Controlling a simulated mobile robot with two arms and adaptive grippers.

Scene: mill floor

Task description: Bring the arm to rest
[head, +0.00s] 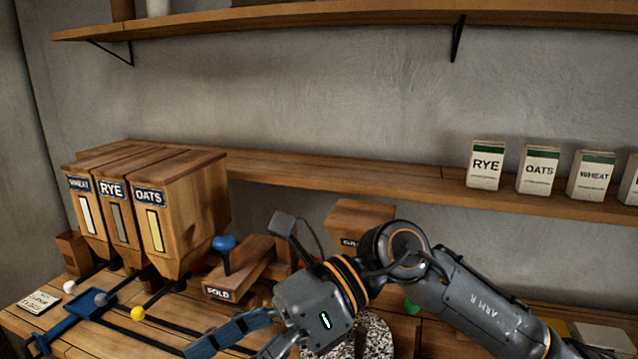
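My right arm (480,300), marked ARM R, comes in from the lower right and reaches left across the bench. My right gripper (222,353) is at the bottom edge, with its fingers pointing down and left. The fingers stand apart with a gap between them, and nothing shows in the gap. The lower finger is partly cut off by the frame edge. My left gripper is not in view.
Wooden bins marked WHEAT (85,210), RYE (117,215) and OATS (160,225) stand at the left. A wooden FOLD box (240,275) with a blue knob (224,243) is behind the gripper. A blue carriage (92,302) lies front left. Cartons (486,166) line the shelf.

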